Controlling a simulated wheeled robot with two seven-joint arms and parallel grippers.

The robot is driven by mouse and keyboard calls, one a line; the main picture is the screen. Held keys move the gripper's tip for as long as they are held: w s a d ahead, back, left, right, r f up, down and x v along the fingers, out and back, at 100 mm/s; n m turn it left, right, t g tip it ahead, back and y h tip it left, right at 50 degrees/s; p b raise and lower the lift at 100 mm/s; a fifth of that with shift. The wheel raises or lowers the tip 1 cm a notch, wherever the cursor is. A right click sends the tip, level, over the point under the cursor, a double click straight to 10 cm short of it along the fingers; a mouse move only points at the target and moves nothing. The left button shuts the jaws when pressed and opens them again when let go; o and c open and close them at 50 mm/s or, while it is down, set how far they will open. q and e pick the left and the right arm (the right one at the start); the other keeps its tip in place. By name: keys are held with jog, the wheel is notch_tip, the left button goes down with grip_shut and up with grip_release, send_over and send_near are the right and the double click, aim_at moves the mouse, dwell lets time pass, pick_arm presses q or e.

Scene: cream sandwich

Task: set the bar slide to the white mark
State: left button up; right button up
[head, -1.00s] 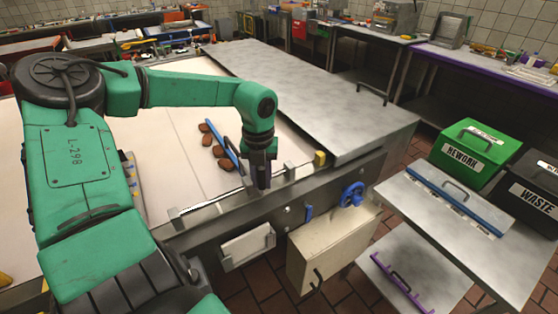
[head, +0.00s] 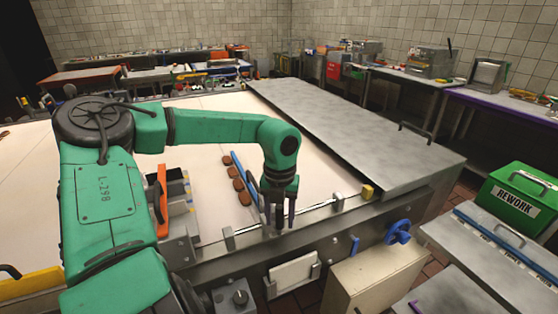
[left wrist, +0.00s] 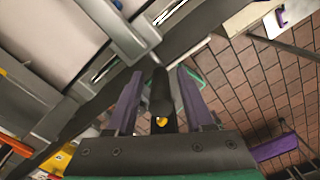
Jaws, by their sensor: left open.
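A long blue bar (head: 243,178) lies over the pale belt beside several brown biscuits (head: 239,184). Its near end is hidden behind my left gripper. A thin pale rail (head: 248,230) runs along the table's front edge between end posts. My left gripper (head: 279,222) is open and points down at this rail. In the left wrist view, the purple fingers (left wrist: 158,76) stand apart on either side of a dark upright post (left wrist: 160,97) with an orange spot. I cannot tell if they touch it. I cannot make out the white mark. My right gripper is out of view.
A steel cover (head: 350,130) spans the belt to the right of the gripper, with a yellow block (head: 367,191) near its corner. A blue handwheel (head: 398,232) and a cream box (head: 375,280) are below the front edge. A green REWORK bin (head: 520,200) stands at right.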

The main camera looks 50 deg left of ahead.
pick_arm(q)
jog(key=shift+r, duration=0.1)
notch_tip(320, 180, up, 14)
jog(key=shift+s+r+b, duration=0.1)
jog(key=shift+r+b, duration=0.1)
jog(key=shift+b, duration=0.65)
jog(key=shift+d+f, duration=0.1)
jog(key=shift+f, duration=0.05)
